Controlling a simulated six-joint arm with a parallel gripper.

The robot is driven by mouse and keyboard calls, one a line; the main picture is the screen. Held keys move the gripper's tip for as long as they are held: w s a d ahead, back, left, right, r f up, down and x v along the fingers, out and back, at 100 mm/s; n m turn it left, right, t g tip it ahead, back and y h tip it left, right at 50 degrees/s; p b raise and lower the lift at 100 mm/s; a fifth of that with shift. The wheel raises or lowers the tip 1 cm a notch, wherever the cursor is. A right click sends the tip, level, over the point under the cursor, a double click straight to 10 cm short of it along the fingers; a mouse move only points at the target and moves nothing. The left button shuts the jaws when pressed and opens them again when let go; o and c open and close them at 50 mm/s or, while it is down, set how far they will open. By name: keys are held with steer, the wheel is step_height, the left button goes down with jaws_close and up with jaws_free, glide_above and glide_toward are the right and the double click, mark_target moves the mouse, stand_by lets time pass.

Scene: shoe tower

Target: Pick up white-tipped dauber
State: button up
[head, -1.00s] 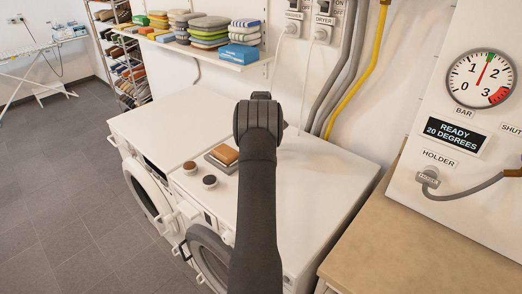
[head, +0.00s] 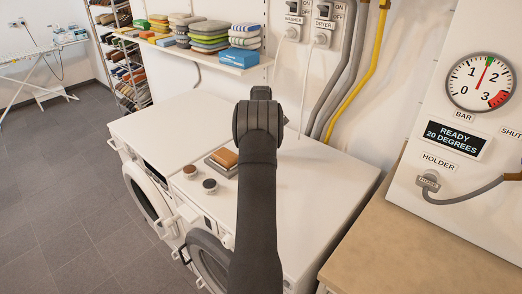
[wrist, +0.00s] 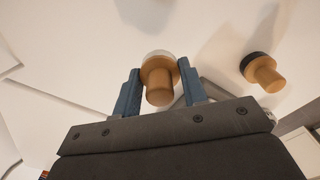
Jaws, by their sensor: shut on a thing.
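The white-tipped dauber (wrist: 159,76) has a short wooden handle and a pale round tip, seen in the wrist view. My gripper (wrist: 158,69) has its two blue fingers on either side of this dauber and is shut on it. The handle points toward the wrist camera and the white tip faces away. I cannot tell whether the tip touches the white surface. A second dauber with a black tip (wrist: 262,72) stands to the right, apart from the fingers. In the head view my arm hides the fingers and the held dauber.
Two small round tins, one brown-topped (head: 190,171) and one dark-topped (head: 209,186), sit on the white machine top (head: 310,170). A brown block (head: 225,158) lies on a grey pad behind them. A shelf of folded cloths (head: 205,48) and wall pipes stand behind.

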steer(key=s+d+r, duration=0.6)
steer(key=d+r, duration=0.1)
steer(key=d, duration=0.2)
steer(key=shift+s+d+r, duration=0.3)
steer(key=shift+s+r, duration=0.05)
steer(key=shift+s, duration=0.05)
steer(key=shift+o, duration=0.9)
steer(key=shift+c, duration=0.5)
stand_by(0.5)
